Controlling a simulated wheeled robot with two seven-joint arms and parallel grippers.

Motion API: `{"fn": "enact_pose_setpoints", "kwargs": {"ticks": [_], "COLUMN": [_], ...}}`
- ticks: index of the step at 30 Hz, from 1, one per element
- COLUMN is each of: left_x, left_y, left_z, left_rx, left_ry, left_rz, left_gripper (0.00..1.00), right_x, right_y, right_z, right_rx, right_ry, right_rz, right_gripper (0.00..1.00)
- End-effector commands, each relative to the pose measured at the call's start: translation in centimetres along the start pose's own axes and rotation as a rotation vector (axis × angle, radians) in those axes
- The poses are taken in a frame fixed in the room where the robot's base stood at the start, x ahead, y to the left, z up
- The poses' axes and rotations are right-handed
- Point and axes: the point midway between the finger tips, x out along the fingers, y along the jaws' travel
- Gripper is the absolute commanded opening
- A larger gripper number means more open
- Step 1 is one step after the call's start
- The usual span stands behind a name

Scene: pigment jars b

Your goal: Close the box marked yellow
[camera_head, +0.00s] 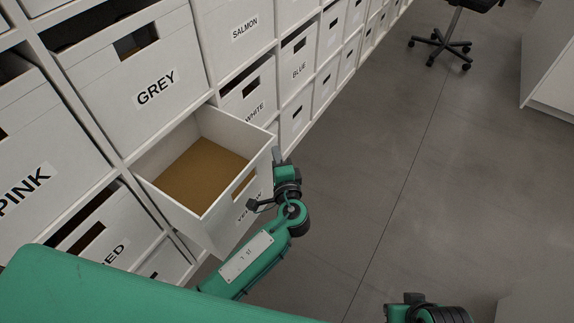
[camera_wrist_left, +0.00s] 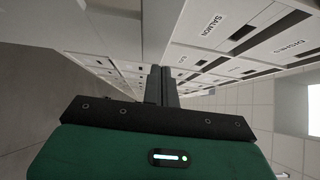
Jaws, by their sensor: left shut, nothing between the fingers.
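The box marked yellow (camera_head: 222,211) is a white drawer-like box pulled well out of the shelf in the head view. Its inside is empty with a brown bottom. Its front has a handle slot, and my left arm partly covers the label. My left gripper (camera_head: 277,155) is at the far end of the box's front, by its top edge; I cannot tell whether it touches. In the left wrist view its fingers (camera_wrist_left: 161,84) are together with nothing between them. A pale panel fills the upper middle there. My right gripper is not in view.
The white shelf wall holds other labelled boxes: grey (camera_head: 142,82), pink (camera_head: 40,165), white (camera_head: 250,100), blue (camera_head: 299,66) and salmon (camera_head: 240,30). The grey floor (camera_head: 420,170) to the right is clear. A wheeled chair (camera_head: 440,42) and a white cabinet (camera_head: 550,65) stand farther back.

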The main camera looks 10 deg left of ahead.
Motion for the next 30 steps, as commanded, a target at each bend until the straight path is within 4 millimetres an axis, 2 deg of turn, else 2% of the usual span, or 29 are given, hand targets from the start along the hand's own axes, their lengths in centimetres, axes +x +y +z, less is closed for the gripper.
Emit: {"fn": "enact_pose_setpoints", "kwargs": {"ticks": [5, 20, 26, 30], "left_x": [0.8, 1.4, 3.8, 6.6], "left_y": [-0.1, 0.0, 0.0, 0.0], "left_z": [0.8, 1.4, 3.9, 6.7], "left_rx": [-0.001, 0.0, 0.002, 0.003], "left_ry": [0.0, 0.0, -0.003, -0.004], "left_rz": [-0.001, 0.0, -0.002, -0.003], "left_gripper": [0.0, 0.0, 0.0, 0.0], "right_x": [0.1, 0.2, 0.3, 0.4], "right_y": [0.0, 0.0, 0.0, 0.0], "right_z": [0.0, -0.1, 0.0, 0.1], "right_rx": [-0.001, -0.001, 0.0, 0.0], "right_ry": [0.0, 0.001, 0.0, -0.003], "right_rz": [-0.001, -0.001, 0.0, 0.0], "right_gripper": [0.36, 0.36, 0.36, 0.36]}}
